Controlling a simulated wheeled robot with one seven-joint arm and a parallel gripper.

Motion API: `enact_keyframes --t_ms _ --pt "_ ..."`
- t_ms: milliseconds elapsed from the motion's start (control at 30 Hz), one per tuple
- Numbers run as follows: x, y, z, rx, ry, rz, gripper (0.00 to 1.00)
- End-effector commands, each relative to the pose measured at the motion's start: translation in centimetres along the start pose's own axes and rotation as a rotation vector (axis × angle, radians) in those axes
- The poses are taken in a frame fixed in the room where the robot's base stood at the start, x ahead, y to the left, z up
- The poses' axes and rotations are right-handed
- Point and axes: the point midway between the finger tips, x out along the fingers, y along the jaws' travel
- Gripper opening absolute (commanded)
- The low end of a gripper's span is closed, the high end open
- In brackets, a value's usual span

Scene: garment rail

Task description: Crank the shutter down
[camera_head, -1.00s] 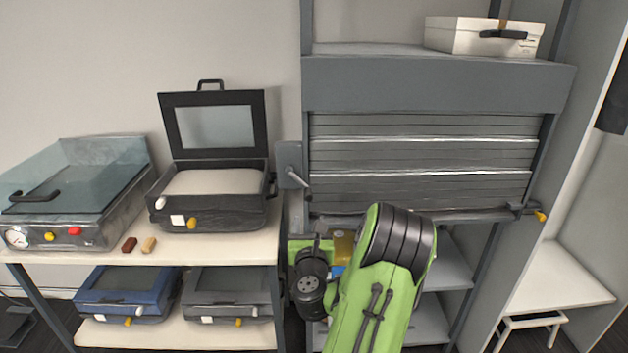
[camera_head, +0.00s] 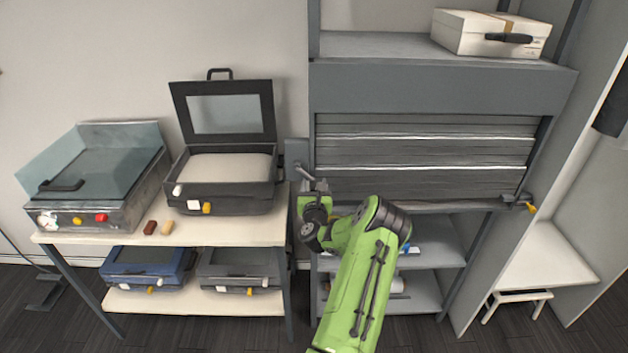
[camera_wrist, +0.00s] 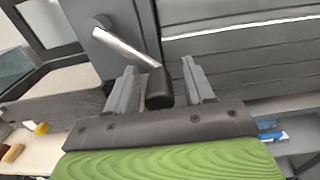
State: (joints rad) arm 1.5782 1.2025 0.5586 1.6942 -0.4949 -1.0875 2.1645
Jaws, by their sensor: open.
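The grey slatted shutter (camera_head: 420,155) hangs partly lowered in its frame, with open shelves below its bottom edge. The crank (camera_wrist: 125,43) is on the left post; it has a metal arm and a dark knob (camera_wrist: 159,88). In the head view the crank (camera_head: 304,172) is partly hidden by my gripper (camera_head: 315,186). In the wrist view my gripper (camera_wrist: 160,82) is open, with the dark knob between its two fingers and a gap showing on each side.
A yellow-tipped latch (camera_head: 522,202) sits at the shutter's lower right. A table (camera_head: 235,228) with several cases stands close on the left. A white box (camera_head: 490,35) rests on top of the cabinet. A bench (camera_head: 545,262) is at the right.

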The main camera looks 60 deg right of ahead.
Motion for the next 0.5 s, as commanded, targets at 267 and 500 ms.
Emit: enact_keyframes --t_ms 267,500 --pt "0.25 0.01 -0.13 0.000 0.000 0.000 0.53" --pt "0.24 -0.08 -0.09 -0.001 -0.001 -0.002 0.16"
